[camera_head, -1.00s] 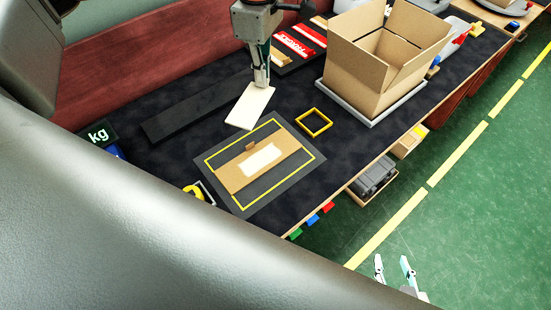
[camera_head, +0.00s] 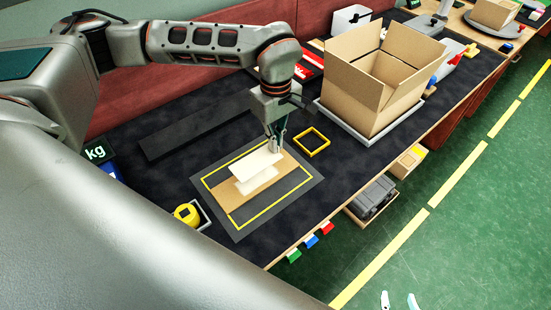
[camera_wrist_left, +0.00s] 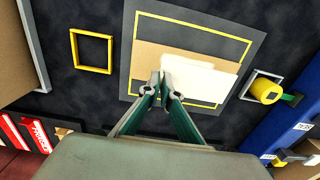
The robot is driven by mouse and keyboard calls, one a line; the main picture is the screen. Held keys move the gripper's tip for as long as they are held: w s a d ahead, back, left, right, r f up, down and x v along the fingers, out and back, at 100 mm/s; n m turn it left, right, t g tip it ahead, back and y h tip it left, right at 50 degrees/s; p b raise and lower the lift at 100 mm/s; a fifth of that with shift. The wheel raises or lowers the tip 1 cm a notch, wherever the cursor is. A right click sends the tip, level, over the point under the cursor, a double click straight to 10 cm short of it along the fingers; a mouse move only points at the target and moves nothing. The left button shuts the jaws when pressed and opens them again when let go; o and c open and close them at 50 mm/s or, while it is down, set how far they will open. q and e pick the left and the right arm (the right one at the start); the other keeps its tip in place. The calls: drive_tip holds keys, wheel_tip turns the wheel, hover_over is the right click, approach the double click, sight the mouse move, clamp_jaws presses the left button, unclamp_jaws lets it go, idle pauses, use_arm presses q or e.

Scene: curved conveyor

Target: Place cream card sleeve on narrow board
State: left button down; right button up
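The cream card sleeve (camera_head: 257,162) is at the fingertips of my left gripper (camera_head: 275,147), which is shut on its edge. The sleeve appears held over a brown narrow board (camera_head: 232,193) with a white patch (camera_head: 258,181), which it partly covers. I cannot tell whether the sleeve touches the board. In the left wrist view the sleeve (camera_wrist_left: 205,82) extends right from the fingertips (camera_wrist_left: 161,80), over the brown board (camera_wrist_left: 147,60). My right gripper (camera_head: 400,302) shows only its tips at the bottom edge, apart and empty over the floor.
The board lies on a dark mat with a yellow outline (camera_head: 236,222). A yellow square frame (camera_head: 312,142) lies to its right, beside an open cardboard box (camera_head: 365,95). A long dark strip (camera_head: 195,127) lies behind.

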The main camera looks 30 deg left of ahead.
sight(276, 167)
use_arm(q)
drive_tip(key=shift+f, duration=3.6)
drive_tip(key=shift+f, duration=0.15)
drive_tip(key=c, duration=2.3)
unclamp_jaws()
wheel_tip(276, 167, up, 12)
drive_tip(key=shift+r, duration=0.15)
